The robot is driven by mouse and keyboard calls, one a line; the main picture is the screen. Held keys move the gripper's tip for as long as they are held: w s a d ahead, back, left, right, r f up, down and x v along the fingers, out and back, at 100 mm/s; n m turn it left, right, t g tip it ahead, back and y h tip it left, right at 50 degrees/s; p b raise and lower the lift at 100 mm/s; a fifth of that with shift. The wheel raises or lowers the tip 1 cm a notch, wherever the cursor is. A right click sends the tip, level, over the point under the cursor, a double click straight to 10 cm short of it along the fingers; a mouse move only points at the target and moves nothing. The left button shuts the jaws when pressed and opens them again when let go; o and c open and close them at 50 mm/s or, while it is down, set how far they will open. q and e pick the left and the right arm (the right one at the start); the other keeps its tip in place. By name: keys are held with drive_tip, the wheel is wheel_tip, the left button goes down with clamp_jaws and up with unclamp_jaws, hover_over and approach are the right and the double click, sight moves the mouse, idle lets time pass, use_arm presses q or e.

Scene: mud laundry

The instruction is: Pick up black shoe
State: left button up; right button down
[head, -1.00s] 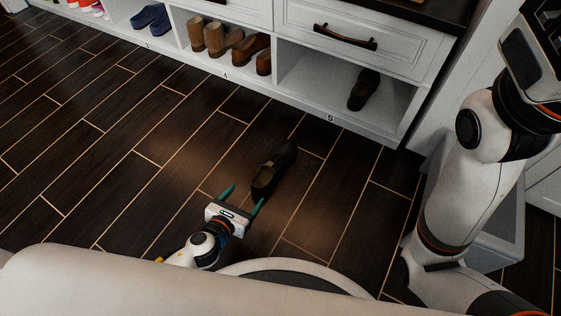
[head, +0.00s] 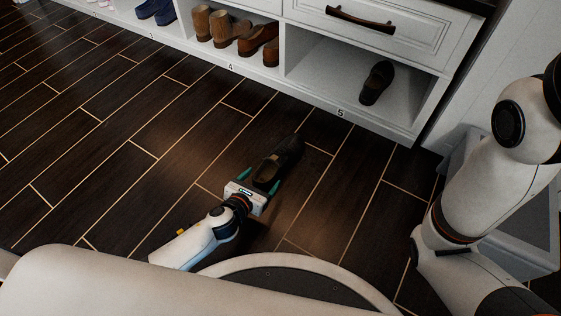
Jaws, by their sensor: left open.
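A black shoe (head: 281,161) lies on the dark wood floor in front of the cabinet, its heel end toward me. My left gripper (head: 259,179) is open at the shoe's near end, with one green finger on each side of the heel. Whether the fingers touch the shoe cannot be told. Another black shoe (head: 376,83) sits in the cubby marked 5. My right arm (head: 485,180) stands at the right, but its gripper is out of view.
The white cabinet (head: 345,117) runs across the back, with brown shoes (head: 231,34) in cubby 4 and blue shoes (head: 156,12) in cubby 3. A grey bin-like object (head: 518,240) stands behind my right arm. The floor at left is clear.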

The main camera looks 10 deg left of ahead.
sight(267, 173)
use_arm(q)
drive_tip(key=b+x, duration=0.1)
drive_tip(key=x, duration=0.1)
drive_tip(key=b+x, duration=0.1)
drive_tip(key=x, duration=0.1)
drive_tip(key=shift+s+a+f+b, duration=0.15)
drive_tip(key=shift+f+b, duration=0.1)
drive_tip(key=shift+b, duration=0.1)
drive_tip(key=shift+r, duration=0.1)
drive_tip(key=c, duration=1.2)
drive_tip(key=shift+w+r, duration=0.2)
drive_tip(key=shift+w, duration=0.05)
drive_tip(key=shift+c, duration=0.9)
